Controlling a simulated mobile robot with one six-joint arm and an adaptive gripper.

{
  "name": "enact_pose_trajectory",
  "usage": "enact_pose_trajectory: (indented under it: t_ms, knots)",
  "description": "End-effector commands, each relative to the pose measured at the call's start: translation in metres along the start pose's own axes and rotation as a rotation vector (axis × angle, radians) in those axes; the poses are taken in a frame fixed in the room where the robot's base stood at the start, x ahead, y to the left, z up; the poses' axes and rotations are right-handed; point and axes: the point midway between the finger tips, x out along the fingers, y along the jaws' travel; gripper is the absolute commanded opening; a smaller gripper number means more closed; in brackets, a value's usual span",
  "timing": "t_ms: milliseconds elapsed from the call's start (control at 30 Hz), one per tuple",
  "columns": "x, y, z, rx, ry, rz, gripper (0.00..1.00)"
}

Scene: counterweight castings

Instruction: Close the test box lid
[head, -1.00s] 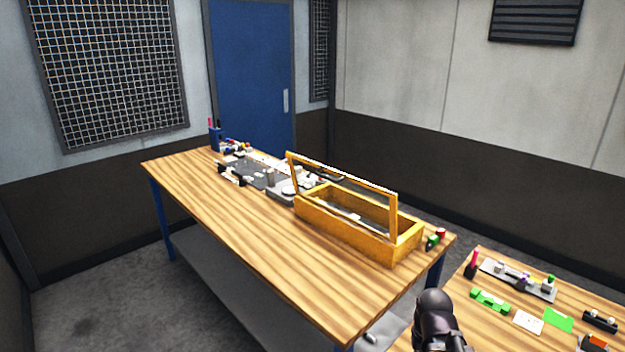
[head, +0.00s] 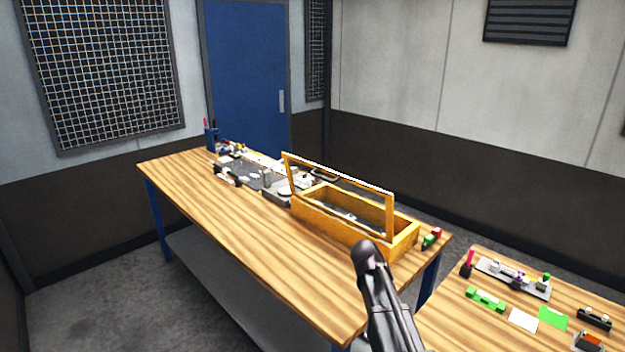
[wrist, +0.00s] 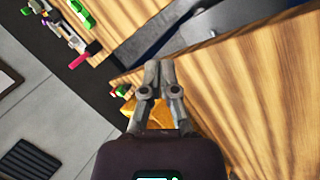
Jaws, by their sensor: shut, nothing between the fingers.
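The test box (head: 335,222) is a yellow wooden box near the right end of the long wooden bench. Its lid (head: 335,173), a yellow frame with a see-through pane, stands raised and open. My gripper (wrist: 158,66) shows in the wrist view with its two grey fingers together and nothing between them. A yellow part of the test box (wrist: 128,106) shows partly hidden behind the fingers there. In the head view my dark arm rises in front of the bench, near the box's right end, and the fingers cannot be made out. The gripper appears apart from the lid.
Red and green buttons (head: 432,239) sit at the bench corner beside the box. Small parts and a grey plate (head: 250,175) lie left of the box. A second table (head: 450,310) at the right holds green and grey parts. The bench's front left is bare.

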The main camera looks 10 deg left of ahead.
Motion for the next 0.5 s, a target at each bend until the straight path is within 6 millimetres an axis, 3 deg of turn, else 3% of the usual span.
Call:
enact_pose_trajectory:
  t_ms: [33, 100, 267, 500]
  knots:
    - [-0.008, -0.005, -0.04, -0.032, 0.029, 0.063, 0.0]
    - [-0.021, -0.011, -0.077, -0.071, 0.071, 0.153, 0.0]
    - [-0.062, -0.032, -0.163, -0.16, 0.174, 0.357, 0.0]
    - [-0.15, -0.091, -0.282, -0.285, 0.346, 0.655, 0.0]
